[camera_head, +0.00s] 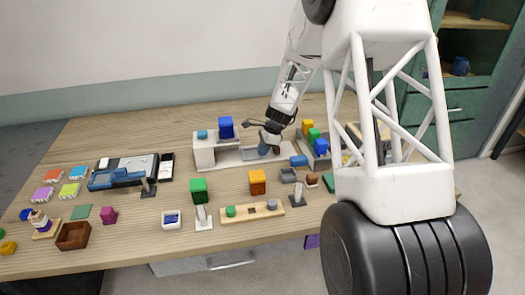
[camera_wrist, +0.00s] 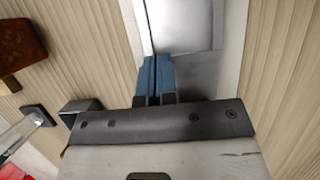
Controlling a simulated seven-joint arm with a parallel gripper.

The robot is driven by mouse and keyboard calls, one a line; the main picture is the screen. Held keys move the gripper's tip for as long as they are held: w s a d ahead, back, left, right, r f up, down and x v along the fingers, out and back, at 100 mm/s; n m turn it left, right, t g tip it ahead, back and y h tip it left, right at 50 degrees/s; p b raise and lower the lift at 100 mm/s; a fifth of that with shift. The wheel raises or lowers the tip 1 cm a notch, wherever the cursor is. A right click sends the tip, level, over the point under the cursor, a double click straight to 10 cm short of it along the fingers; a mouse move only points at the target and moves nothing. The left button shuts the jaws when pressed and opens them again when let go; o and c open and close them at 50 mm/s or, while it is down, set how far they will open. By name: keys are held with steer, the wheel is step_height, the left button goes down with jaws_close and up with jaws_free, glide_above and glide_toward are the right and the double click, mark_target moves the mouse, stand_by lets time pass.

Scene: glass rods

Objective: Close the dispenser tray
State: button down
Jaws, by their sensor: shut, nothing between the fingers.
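The dispenser appears to be the white and grey unit (camera_head: 204,152) at mid-table in the head view, with a blue cube on top. A flat pale tray part (camera_head: 236,159) extends to its right. My gripper (camera_head: 265,149) is over this flat part, fingers pointing down. In the wrist view the blue fingertips (camera_wrist: 155,76) are together and empty, at the edge of a pale recessed panel (camera_wrist: 181,25) that seems to be the tray. I cannot tell whether they touch it. The gripper body hides the near part of the tray.
A rack with coloured cubes (camera_head: 314,138) stands right of my gripper. A blue block (camera_head: 299,161) lies near the tray's right end. A wooden strip (camera_head: 251,212) lies nearer the front edge. Bare table lies behind the unit.

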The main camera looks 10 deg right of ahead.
steer(key=v, duration=0.9)
steer(key=shift+r, duration=0.4)
steer(key=shift+w+d, duration=0.1)
steer(key=shift+d, duration=0.05)
steer(key=w+d+r, duration=0.2)
steer(key=d, duration=0.7)
steer(key=shift+d+r, duration=0.1)
steer(key=shift+x, duration=5.05)
steer(key=a, duration=0.9)
steer(key=shift+a, duration=0.4)
